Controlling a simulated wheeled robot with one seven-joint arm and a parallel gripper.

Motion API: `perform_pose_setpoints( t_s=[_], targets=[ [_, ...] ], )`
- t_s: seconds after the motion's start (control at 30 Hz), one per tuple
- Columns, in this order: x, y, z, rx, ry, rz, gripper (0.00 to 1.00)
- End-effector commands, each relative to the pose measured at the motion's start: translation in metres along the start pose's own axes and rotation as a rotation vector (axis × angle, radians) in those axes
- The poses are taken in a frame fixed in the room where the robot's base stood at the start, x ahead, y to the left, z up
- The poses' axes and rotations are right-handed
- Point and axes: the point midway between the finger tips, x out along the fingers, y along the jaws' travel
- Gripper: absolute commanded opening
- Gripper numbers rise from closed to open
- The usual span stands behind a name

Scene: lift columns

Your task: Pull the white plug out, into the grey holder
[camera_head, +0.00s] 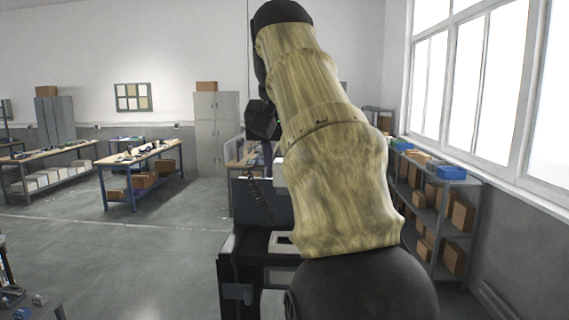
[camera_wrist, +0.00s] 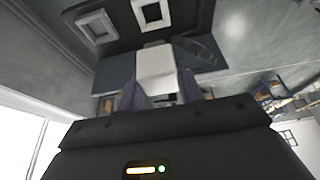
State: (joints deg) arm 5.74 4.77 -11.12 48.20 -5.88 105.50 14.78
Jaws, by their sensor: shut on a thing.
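The white plug (camera_wrist: 156,68) is a pale block in the middle of the wrist view. My gripper (camera_wrist: 158,88) is shut on it, with one purplish finger on each side. In the head view my arm hides most of the work area.
A dark column-like stand (camera_head: 262,205) rises behind my arm in the head view, with a pale square frame (camera_head: 281,242) low on it. Shelves with boxes (camera_head: 440,205) stand at the right under windows. A workbench (camera_head: 140,158) stands at the left.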

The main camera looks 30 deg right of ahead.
Motion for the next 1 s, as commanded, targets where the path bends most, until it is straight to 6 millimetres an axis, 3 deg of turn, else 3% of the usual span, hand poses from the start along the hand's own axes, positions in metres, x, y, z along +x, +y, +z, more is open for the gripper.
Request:
perform_pose_setpoints(
  t_s=[1.0],
  targets=[
    [0.018, 0.000, 0.007, -0.001, 0.001, -0.001, 0.16]
  ],
)
